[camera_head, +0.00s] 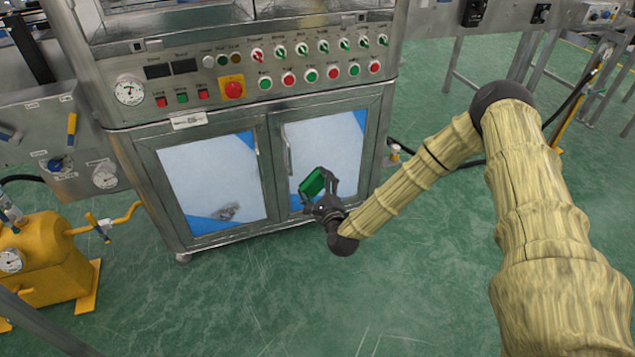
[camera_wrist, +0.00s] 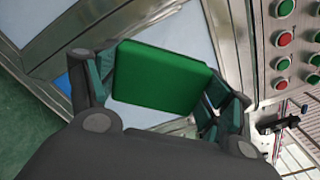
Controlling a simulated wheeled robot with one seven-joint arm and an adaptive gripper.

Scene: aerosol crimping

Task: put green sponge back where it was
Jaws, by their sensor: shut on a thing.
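The green sponge (camera_head: 313,183) is held in my gripper (camera_head: 318,187), in front of the right cabinet door of the machine. In the wrist view the sponge (camera_wrist: 160,79) is a flat green block between the two fingers of my gripper (camera_wrist: 158,90), which are shut on its left and right sides. The sponge is tilted and appears clear of any surface. Its underside is hidden.
The metal machine (camera_head: 245,120) has two cabinet doors below a control panel (camera_head: 285,75) with several buttons, switches and a gauge. A yellow tank (camera_head: 45,260) stands at the left. The green floor (camera_head: 300,290) in front of the cabinet is clear.

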